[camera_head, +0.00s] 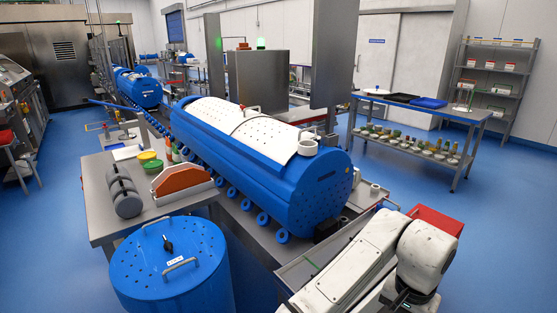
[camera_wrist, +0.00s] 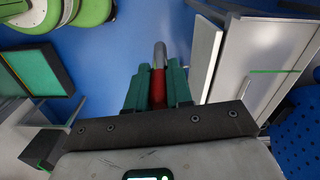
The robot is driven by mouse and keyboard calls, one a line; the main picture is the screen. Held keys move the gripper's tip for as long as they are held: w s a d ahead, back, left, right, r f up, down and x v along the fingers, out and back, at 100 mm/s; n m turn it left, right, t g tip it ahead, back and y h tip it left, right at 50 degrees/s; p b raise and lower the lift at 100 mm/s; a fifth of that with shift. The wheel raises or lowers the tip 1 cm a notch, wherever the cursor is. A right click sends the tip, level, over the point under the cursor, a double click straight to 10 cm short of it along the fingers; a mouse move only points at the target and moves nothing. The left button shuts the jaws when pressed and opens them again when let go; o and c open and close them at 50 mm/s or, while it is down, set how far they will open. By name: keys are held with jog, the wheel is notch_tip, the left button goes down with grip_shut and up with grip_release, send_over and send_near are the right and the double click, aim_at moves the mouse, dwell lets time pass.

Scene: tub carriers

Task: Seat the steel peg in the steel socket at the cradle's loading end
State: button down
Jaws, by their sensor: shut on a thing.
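In the wrist view my gripper (camera_wrist: 158,86) is shut on the peg (camera_wrist: 160,58), between two green fingers. The peg has a bare steel tip pointing away from me and a red section between the fingers. Blue floor shows beyond the tip. In the head view my white arm fills the lower right and my gripper is hidden. The large blue perforated tub (camera_head: 290,165) lies on its side on the roller cradle (camera_head: 250,222). Small grey cylindrical fittings (camera_head: 373,191) stand beside its near right end; I cannot tell whether one is the socket.
A blue lidded drum (camera_head: 172,268) stands at the front left before a grey table (camera_head: 98,205) with grey discs and coloured pots. A red box (camera_head: 436,219) is behind my arm. In the wrist view, grey panels (camera_wrist: 262,62) stand close to the peg's right.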

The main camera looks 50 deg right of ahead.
jog(key=w+a+f+n, duration=0.4)
jog(key=w+a+n, duration=0.15)
jog(key=w, duration=0.35)
jog(key=w+a+f+n, duration=0.4)
jog(key=w+f+n, duration=0.15)
jog(key=w, duration=0.45)
jog(key=w+a+f+n, duration=0.3)
jog(key=a+n, duration=0.1)
jog(key=a, duration=0.4)
jog(key=w+a+f+n, duration=0.3)
jog(key=a+n, duration=0.1)
jog(key=a, duration=0.4)
jog(key=shift+w+a+f, duration=0.25)
jog(key=shift+w+a, duration=0.1)
jog(key=shift+a+r, duration=0.1)
jog(key=shift+w+d+r, duration=0.1)
jog(key=shift+w+d, duration=0.2)
